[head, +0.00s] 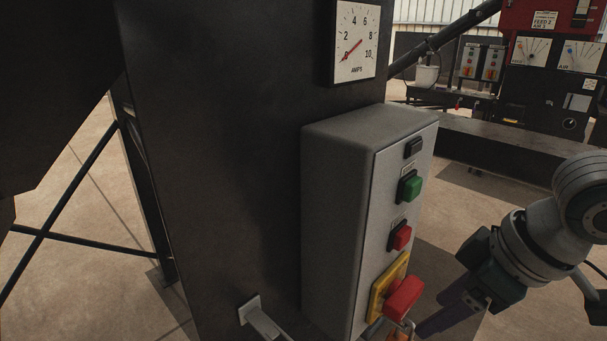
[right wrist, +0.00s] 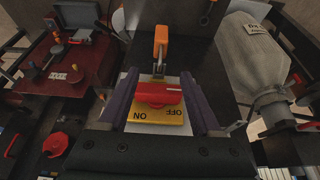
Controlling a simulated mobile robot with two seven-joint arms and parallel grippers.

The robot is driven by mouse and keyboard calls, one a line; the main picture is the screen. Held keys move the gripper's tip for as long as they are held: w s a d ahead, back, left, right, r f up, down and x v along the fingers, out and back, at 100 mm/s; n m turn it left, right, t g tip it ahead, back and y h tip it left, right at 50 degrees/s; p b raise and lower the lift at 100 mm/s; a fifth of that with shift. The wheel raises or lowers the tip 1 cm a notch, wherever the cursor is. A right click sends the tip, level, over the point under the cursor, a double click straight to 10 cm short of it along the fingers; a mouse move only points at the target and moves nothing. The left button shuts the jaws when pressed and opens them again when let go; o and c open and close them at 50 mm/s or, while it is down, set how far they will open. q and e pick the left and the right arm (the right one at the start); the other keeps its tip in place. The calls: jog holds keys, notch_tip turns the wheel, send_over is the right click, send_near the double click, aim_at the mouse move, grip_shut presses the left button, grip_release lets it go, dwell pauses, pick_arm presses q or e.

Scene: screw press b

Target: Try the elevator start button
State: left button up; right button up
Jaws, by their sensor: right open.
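A grey control box (head: 337,180) is on the dark column. On its front, from top to bottom, are a small black fitting (head: 414,147), a green button (head: 411,188), a red button (head: 401,237) and a red rotary handle (head: 404,298) on a yellow plate (head: 378,297). The labels by the buttons are too small to read. My right gripper (head: 445,312) is open beside the red handle, below the green button. In the right wrist view its purple fingers (right wrist: 158,80) stand either side of the red handle (right wrist: 158,93); contact cannot be told. My left gripper is out of view.
An orange padlock (right wrist: 160,48) hangs by the yellow plate. An AMPS gauge (head: 356,43) above the box reads about 0. A grey lever (head: 262,319) sticks out at the column's lower front. Red and black machinery (head: 550,75) stands at the back right.

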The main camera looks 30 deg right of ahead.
grip_shut()
dwell(0.5)
jog(key=shift+a, duration=0.1)
dwell(1.2)
